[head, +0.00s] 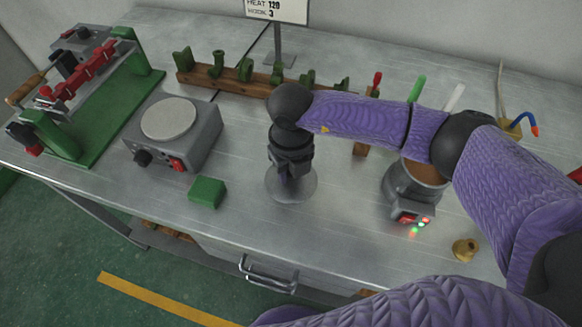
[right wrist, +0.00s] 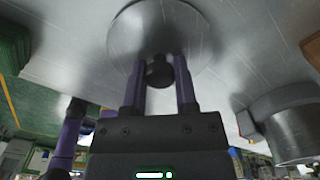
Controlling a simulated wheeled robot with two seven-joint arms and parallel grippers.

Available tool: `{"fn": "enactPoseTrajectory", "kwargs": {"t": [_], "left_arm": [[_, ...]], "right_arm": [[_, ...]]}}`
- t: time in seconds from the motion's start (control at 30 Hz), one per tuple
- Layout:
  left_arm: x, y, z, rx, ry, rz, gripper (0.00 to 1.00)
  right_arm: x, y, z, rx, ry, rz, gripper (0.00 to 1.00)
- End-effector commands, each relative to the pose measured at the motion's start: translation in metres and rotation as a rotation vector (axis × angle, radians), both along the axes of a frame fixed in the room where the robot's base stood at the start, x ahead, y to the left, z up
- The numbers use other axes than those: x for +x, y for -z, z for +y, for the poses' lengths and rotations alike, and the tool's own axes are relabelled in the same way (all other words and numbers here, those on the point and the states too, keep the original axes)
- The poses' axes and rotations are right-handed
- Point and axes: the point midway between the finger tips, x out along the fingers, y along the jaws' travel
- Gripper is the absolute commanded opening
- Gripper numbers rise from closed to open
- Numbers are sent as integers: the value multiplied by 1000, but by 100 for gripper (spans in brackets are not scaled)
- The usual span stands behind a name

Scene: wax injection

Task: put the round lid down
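The round lid (head: 291,187) is a flat grey metal disc with a dark knob. It is low over the steel table, in the middle of the head view, level; I cannot tell whether it touches the top. My right gripper (head: 289,172) points straight down above it and hides its centre. In the right wrist view the lid (right wrist: 160,28) is at the top, and its dark knob (right wrist: 159,72) sits between the two fingers of the right gripper (right wrist: 160,68), which look closed on it. My left gripper is not in view.
A grey pot (head: 408,187) with brown contents stands to the right, partly behind my arm. A green block (head: 207,192) and a hotplate (head: 170,120) lie left. A wooden rack (head: 225,80) runs behind. A brass piece (head: 465,249) is at front right.

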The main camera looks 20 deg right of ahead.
Motion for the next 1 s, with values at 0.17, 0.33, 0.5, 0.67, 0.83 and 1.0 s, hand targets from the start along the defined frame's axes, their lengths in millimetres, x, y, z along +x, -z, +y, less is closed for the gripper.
{"fn": "enactPoseTrajectory", "kwargs": {"t": [0.17,0.33,0.5,0.67,0.83,1.0], "left_arm": [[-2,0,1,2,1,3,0],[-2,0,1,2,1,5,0],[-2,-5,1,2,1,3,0],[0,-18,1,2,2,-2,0],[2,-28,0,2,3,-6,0],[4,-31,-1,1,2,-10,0]], "right_arm": [[0,0,0,0,0,0,71],[0,0,0,0,0,0,71],[0,-9,0,0,0,-2,71],[1,-52,0,0,-1,-6,71],[0,-98,0,1,-1,-4,71],[0,-121,0,0,0,-2,71]]}}
